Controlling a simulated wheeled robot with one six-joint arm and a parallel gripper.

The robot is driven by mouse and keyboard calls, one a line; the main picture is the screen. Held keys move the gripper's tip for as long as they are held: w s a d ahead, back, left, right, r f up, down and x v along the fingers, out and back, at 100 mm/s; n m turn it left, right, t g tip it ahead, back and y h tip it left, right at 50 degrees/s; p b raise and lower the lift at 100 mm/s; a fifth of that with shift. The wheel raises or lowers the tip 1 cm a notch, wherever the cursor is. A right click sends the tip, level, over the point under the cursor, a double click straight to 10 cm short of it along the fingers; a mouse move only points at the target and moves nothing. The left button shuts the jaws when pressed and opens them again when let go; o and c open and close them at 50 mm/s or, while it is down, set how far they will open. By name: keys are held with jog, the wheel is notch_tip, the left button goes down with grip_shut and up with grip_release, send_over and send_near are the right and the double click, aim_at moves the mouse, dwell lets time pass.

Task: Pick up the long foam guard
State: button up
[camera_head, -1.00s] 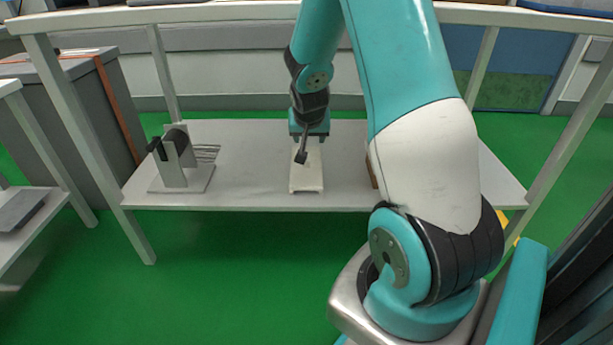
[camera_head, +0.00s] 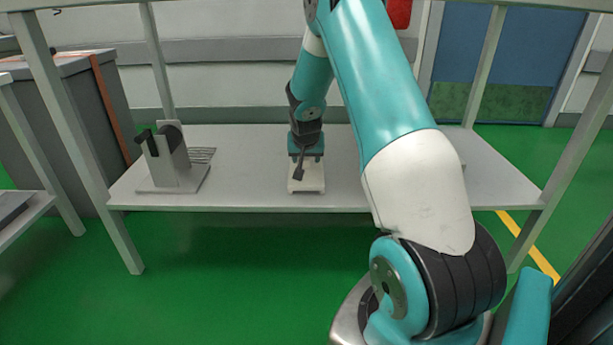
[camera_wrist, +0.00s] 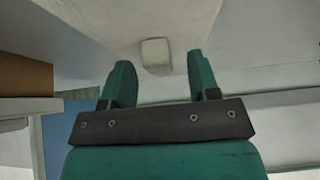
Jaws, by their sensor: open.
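A pale cream, long block (camera_head: 307,184), which looks like the foam guard, lies on the grey shelf (camera_head: 240,180) under my arm. My gripper (camera_head: 304,164) points down over its far part and covers some of it. In the wrist view my gripper (camera_wrist: 160,78) has its two green fingers wide apart with nothing clamped between them. A small pale block end (camera_wrist: 156,54) shows just beyond and between the fingertips. Whether the fingers reach down beside it is unclear.
A grey stand with a black roller (camera_head: 172,160) is on the shelf's left end. A brown box (camera_wrist: 25,75) shows at the left of the wrist view. The shelf's right end is clear. White posts (camera_head: 75,130) frame the shelf.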

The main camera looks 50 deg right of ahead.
jog(key=shift+w+d+f, duration=0.1)
jog(key=shift+d+f, duration=0.05)
jog(key=shift+f, duration=0.15)
jog(key=c, duration=1)
jog(key=shift+r, duration=0.15)
